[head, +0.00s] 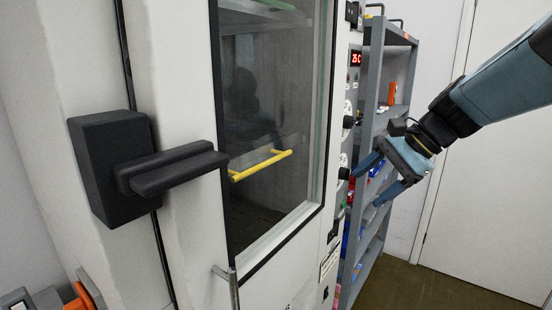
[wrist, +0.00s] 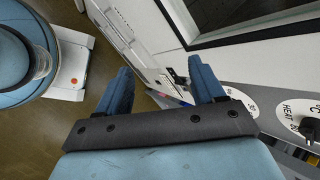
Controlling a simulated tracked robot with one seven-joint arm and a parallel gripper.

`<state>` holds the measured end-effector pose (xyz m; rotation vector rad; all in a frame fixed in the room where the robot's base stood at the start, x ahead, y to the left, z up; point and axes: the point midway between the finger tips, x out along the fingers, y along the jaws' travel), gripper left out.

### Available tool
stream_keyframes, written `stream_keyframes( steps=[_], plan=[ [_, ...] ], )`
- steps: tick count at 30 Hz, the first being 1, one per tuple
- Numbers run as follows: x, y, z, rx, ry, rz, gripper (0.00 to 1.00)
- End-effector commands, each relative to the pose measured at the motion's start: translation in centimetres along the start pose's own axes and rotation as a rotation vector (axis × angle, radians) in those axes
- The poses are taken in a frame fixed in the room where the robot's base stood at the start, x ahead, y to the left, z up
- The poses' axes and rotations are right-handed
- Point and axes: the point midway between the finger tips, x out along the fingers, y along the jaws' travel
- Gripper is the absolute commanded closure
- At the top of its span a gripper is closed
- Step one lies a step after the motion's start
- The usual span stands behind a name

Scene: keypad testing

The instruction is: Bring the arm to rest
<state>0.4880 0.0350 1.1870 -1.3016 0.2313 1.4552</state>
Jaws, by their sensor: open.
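My gripper (head: 372,182) is at the right in the head view, at the end of my blue arm reaching in from the upper right. Its two blue fingers are spread apart and point left toward the cabinet's control panel. In the wrist view the open fingers (wrist: 160,85) show with nothing between them. In the head view the upper fingertip is close to a black knob on the panel; I cannot tell whether they touch.
A large white cabinet (head: 185,235) with a glass door and black handle (head: 165,172) fills the left and middle. Its panel has a red display (head: 356,58) and dials (wrist: 299,118). A grey shelf (head: 399,117) with small items stands behind my gripper. Floor (head: 430,288) shows lower right.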

Motion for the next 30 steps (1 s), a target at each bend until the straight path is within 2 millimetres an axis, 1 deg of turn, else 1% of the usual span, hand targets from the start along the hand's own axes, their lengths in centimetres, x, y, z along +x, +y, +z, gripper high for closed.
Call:
stream_keyframes(
  steps=[1, 3, 9, 12, 15, 18, 21, 30],
  plan=[
    [0.0, 1.1, 0.8, -0.093, 0.046, 0.032, 0.32],
    [-0.1, 2.6, 1.5, -0.229, 0.112, 0.085, 0.32],
    [-1.0, 6.4, 2.4, -0.625, 0.297, 0.233, 0.32],
    [-1.7, 7.8, 2.6, -0.811, 0.382, 0.303, 0.32],
    [-2.3, 8.7, 2.6, -0.961, 0.45, 0.362, 0.32],
    [-2.8, 9.2, 2.6, -1.064, 0.496, 0.402, 0.32],
    [-3.1, 9.5, 2.6, -1.119, 0.522, 0.425, 0.32],
    [-3.2, 9.5, 2.5, -1.136, 0.529, 0.434, 0.32]
  ],
)
